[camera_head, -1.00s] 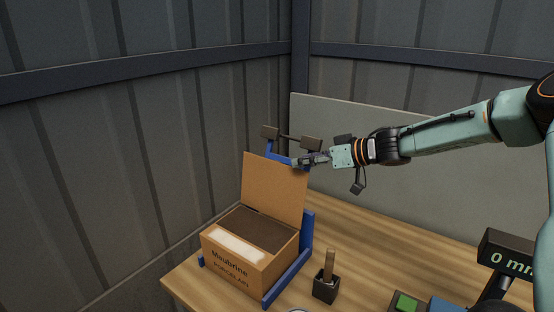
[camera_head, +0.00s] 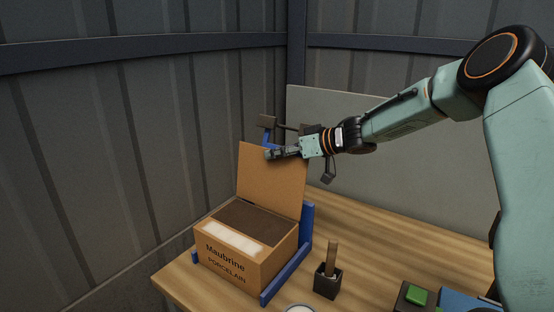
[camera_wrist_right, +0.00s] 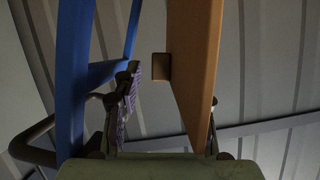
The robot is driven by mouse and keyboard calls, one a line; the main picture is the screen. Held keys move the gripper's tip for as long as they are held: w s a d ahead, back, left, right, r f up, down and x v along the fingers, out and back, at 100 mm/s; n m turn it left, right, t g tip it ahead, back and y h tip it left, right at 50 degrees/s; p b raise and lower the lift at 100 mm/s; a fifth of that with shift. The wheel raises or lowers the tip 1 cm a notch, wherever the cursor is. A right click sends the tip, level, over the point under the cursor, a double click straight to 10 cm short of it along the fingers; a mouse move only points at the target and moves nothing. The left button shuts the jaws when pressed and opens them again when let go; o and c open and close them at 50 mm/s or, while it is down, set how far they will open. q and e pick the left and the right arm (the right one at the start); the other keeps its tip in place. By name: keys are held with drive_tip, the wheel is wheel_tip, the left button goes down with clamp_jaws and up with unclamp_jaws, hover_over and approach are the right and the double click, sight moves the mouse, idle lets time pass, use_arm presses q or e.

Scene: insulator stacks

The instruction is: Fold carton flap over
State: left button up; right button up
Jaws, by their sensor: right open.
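The carton (camera_head: 215,262), printed "Maubrine PORCELAIN", stands on the table with its top open and a dark layer and white strip showing inside. Its brown flap (camera_head: 268,182) stands up at the back, leaning slightly back. My right gripper (camera_head: 270,154) is open at the flap's top edge, around its middle. In the right wrist view the flap (camera_wrist_right: 195,60) reaches between the open fingers (camera_wrist_right: 170,100), close to the right-hand finger and apart from the left-hand one. Whether a finger touches it, I cannot tell. My left gripper is not in view.
A blue frame (camera_head: 307,222) stands beside and behind the carton, with dark blocks on a bar (camera_head: 288,127) above it. A dark holder with a wooden handle (camera_head: 328,280) stands to the right. A green button box (camera_head: 415,296) is at the front right. The table's right middle is clear.

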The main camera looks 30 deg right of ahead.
drive_tip(key=shift+w+a, duration=0.15)
drive_tip(key=shift+w+f, duration=0.1)
drive_tip(key=shift+w, duration=0.1)
drive_tip(key=c, duration=0.3)
drive_tip(key=shift+s+r, duration=0.2)
clamp_jaws()
